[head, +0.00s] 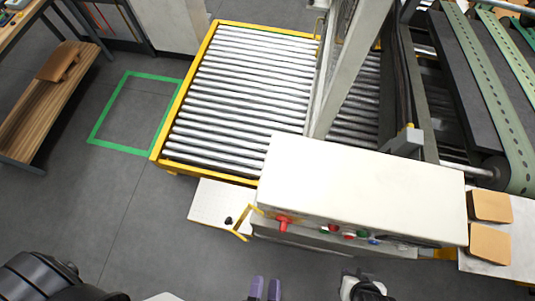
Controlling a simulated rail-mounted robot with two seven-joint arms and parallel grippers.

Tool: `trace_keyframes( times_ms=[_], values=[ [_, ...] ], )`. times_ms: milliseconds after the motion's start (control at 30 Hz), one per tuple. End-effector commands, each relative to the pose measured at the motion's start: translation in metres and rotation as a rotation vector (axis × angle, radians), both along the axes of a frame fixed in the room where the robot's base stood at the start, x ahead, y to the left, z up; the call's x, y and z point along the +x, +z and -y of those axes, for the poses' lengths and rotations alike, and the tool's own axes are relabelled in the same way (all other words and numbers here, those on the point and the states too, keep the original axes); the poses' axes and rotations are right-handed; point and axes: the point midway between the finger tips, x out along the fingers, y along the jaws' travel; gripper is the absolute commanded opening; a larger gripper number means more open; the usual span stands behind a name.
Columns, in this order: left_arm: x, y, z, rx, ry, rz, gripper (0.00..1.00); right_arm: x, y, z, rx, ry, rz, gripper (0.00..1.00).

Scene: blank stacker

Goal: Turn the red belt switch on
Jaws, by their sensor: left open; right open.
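A large red switch-like knob (283,222) sticks out from the front of the white control cabinet (365,190), near its left end. A smaller red button (349,235) sits further right on the same front. I cannot tell the setting of either. My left gripper (265,288) is at the bottom edge, below the large red knob and apart from it. Its two purple fingers are parted, with nothing between them. My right gripper (362,287) shows in part at the bottom edge, right of the left one, below the cabinet. Its fingers are not clear.
A yellow bracket (240,236) juts out at the cabinet's left. A roller conveyor (240,90) lies behind. Two tan blocks (489,206) lie at right.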

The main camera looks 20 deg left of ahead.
Motion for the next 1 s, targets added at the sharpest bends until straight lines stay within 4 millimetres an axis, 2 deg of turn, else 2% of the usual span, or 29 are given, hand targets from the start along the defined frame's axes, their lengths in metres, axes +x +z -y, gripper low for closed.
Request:
trace_keyframes(
  times_ms=[100,200,400,567,767,1000],
  values=[
    [0.002,0.016,0.005,-0.119,-0.021,0.152,0.45,-0.001,0.000,-0.001,0.002,0.000,-0.001,0.41],
    [0.004,0.026,0.009,-0.240,-0.035,0.233,0.45,-0.001,0.000,-0.001,0.004,0.000,-0.003,0.41],
    [0.005,0.027,0.012,-0.459,-0.033,0.280,0.45,-0.003,-0.001,-0.007,0.019,-0.004,-0.007,0.41],
    [0.008,0.028,0.012,-0.534,-0.026,0.294,0.45,-0.002,0.001,-0.006,0.017,-0.006,-0.007,0.41],
    [0.031,0.031,0.008,-0.544,-0.023,0.298,0.45,-0.002,0.012,-0.004,0.010,-0.003,-0.007,0.41],
    [0.076,0.032,0.000,-0.541,-0.023,0.297,0.45,-0.001,0.032,0.000,-0.001,0.004,-0.004,0.41]
  ],
)
